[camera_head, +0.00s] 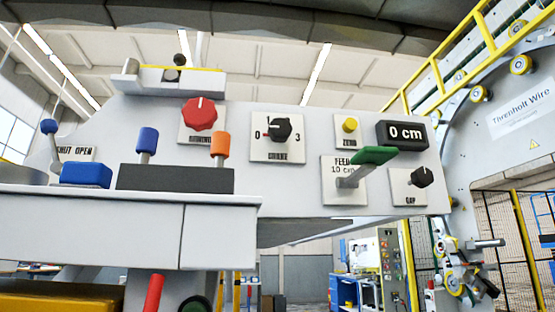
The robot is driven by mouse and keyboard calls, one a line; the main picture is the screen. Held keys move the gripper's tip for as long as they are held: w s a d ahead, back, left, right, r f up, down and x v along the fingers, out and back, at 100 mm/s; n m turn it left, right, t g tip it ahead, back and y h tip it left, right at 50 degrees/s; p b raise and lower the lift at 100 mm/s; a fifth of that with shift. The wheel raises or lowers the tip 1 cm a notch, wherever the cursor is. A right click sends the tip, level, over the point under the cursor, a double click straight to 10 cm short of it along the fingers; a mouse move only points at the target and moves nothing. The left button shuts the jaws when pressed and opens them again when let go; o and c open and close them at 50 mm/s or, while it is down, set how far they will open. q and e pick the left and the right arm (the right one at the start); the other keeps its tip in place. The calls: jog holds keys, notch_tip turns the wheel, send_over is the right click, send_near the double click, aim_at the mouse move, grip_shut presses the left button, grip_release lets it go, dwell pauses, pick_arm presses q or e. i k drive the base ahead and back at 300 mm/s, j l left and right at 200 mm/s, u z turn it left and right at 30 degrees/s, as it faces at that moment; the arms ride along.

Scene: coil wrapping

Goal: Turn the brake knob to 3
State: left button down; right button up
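A black knob (281,130) sits on a square white plate (258,148), with "0" at its left and "3" at its right. The label under it is too blurred to read surely; it is the only knob marked with a 3. A small red mark shows at the knob's left side, toward the 0. The knob's exact pointing direction is hard to tell. Nothing touches it. Neither of my grippers is in view.
On the same panel are a red knob (199,114), a yellow button (350,125), a green-handled lever (374,156), a "0 cm" display (402,134) and a black gap knob (422,177). Blue (148,142) and orange (220,145) levers stand at the left. Space before the black knob looks clear.

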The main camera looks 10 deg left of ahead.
aim_at(280, 130)
jog(key=k+j, duration=0.15)
jog(key=j, duration=0.15)
jog(key=k+j+u, duration=0.1)
jog(key=j, duration=0.45)
jog(key=k+j+u, duration=0.1)
jog(key=j, duration=0.45)
jog(key=j+u, duration=0.1)
jog(key=j, duration=0.45)
jog(key=k, duration=0.05)
